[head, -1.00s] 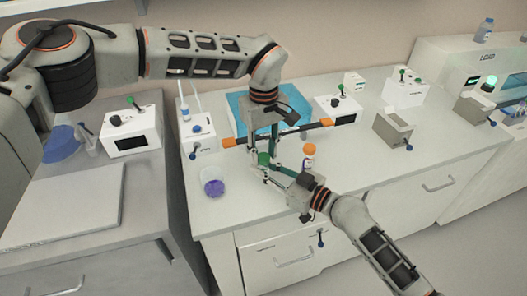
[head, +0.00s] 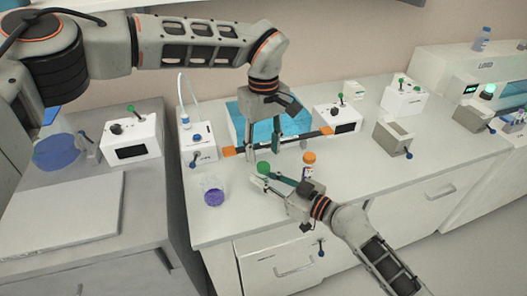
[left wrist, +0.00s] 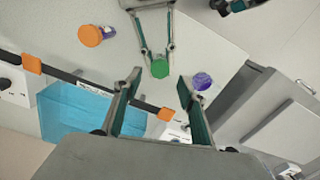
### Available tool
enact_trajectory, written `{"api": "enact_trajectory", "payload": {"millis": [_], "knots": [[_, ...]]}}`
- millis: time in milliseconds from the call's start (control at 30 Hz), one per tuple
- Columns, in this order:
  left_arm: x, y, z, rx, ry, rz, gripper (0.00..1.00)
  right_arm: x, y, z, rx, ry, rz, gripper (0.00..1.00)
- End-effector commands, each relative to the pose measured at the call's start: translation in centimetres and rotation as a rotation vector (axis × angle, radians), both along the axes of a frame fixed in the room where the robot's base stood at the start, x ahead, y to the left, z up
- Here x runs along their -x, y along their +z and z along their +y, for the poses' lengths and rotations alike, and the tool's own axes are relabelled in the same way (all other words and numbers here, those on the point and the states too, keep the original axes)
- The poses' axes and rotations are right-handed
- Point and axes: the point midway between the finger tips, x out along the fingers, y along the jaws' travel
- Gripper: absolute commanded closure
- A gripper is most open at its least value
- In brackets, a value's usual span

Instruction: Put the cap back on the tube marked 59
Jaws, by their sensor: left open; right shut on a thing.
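A green cap (head: 263,168) shows at the fingertips of my right gripper (head: 258,180). In the left wrist view the green cap (left wrist: 160,68) sits between the right gripper's fingertips (left wrist: 157,54). My right gripper is shut on the green-capped tube; its body is mostly hidden, and I cannot read a number on it. My left gripper (head: 277,150) is open and empty, above and behind the green cap, apart from it. Its open fingers also show in the left wrist view (left wrist: 158,105). A tube with an orange cap (head: 308,158) stands upright on the bench, right of the green cap.
A cup with purple contents (head: 213,192) stands left of the right gripper. White devices (head: 199,143) line the bench back. The front bench top is clear at right.

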Motion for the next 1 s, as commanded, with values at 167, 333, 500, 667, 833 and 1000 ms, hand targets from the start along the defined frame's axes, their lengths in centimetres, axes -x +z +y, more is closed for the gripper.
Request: {"api": "enact_trajectory", "payload": {"millis": [167, 333, 500, 667, 833, 1000], "knots": [[0.0, 0.0, 0.0, 0.0, 0.011, 0.0, 0.62, 0.0, 0.0, 0.0, 0.0, 0.0, 0.0, 1.0], [0.1, 0.1, -0.1, -0.001, 0.139, 0.002, 0.62, 0.0, 0.0, 0.0, 0.0, 0.0, 0.0, 1.0], [0.2, 0.4, -0.3, -0.002, 0.424, 0.002, 0.62, 0.0, 0.0, 0.0, 0.0, 0.0, 0.0, 1.0], [0.3, 0.8, -0.4, -0.005, 0.728, 0.001, 0.62, 0.0, 0.0, 0.0, 0.0, 0.0, 0.0, 1.0], [0.3, 1.2, -0.4, -0.006, 1.055, -0.001, 0.62, 0.0, 0.0, 0.0, 0.0, 0.0, 0.0, 1.0], [0.3, 1.7, -0.4, -0.007, 1.385, -0.002, 0.62, 0.0, 0.0, 0.0, 0.0, 0.0, 0.0, 1.0]]}}
